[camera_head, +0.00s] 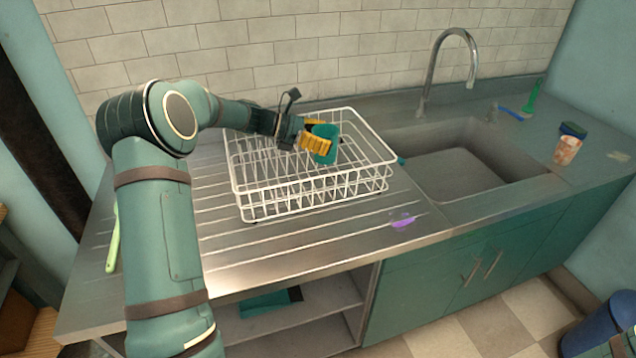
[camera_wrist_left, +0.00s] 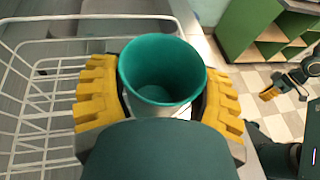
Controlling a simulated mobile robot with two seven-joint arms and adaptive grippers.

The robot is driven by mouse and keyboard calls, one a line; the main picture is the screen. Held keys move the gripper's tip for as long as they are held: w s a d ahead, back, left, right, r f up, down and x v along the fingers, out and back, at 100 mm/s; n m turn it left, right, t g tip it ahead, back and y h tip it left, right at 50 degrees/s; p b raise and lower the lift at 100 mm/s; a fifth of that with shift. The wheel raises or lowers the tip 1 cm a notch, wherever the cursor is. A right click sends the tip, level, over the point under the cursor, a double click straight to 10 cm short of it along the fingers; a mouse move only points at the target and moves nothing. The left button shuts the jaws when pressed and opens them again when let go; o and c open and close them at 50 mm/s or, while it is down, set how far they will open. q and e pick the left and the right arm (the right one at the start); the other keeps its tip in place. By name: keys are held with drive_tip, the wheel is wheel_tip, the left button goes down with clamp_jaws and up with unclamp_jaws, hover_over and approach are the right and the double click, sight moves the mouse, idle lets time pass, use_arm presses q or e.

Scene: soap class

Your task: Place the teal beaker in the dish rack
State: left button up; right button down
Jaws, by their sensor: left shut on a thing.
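The teal beaker (camera_head: 326,157) is held by my left gripper (camera_head: 318,142), whose yellow fingers close around its sides. In the head view it appears over the white wire dish rack (camera_head: 290,203); I cannot tell whether it touches the wires. In the left wrist view the beaker's open mouth (camera_wrist_left: 162,70) faces the camera between the fingers (camera_wrist_left: 160,105), and rack wires (camera_wrist_left: 40,85) lie to its left. My right gripper (camera_wrist_left: 272,92) shows small at the right of that view; its jaws are unclear.
The rack stands on the ribbed steel drainboard (camera_head: 290,240). To its right are the sink (camera_head: 465,170) and faucet (camera_head: 455,40). A purple item (camera_head: 403,222) lies near the front edge, a green utensil (camera_head: 114,240) at left. An orange-and-white cup (camera_head: 567,150) stands far right.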

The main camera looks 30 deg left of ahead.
use_arm(q)
wheel_tip(320, 180, down, 9)
drive_tip(key=shift+r+b, duration=0.1)
drive_tip(key=shift+b, duration=0.75)
drive_tip(key=o, duration=0.9)
drive_tip(key=shift+f, duration=0.2)
drive_tip(key=shift+s+a+r, duration=0.1)
drive_tip(key=shift+a+r, duration=0.05)
drive_tip(key=shift+r, duration=0.05)
drive_tip(key=p+v, duration=0.2)
drive_tip(key=v, duration=0.9)
drive_tip(key=shift+s+a, duration=0.25)
drive_tip(key=shift+a, duration=0.05)
drive_tip(key=shift+r, duration=0.2)
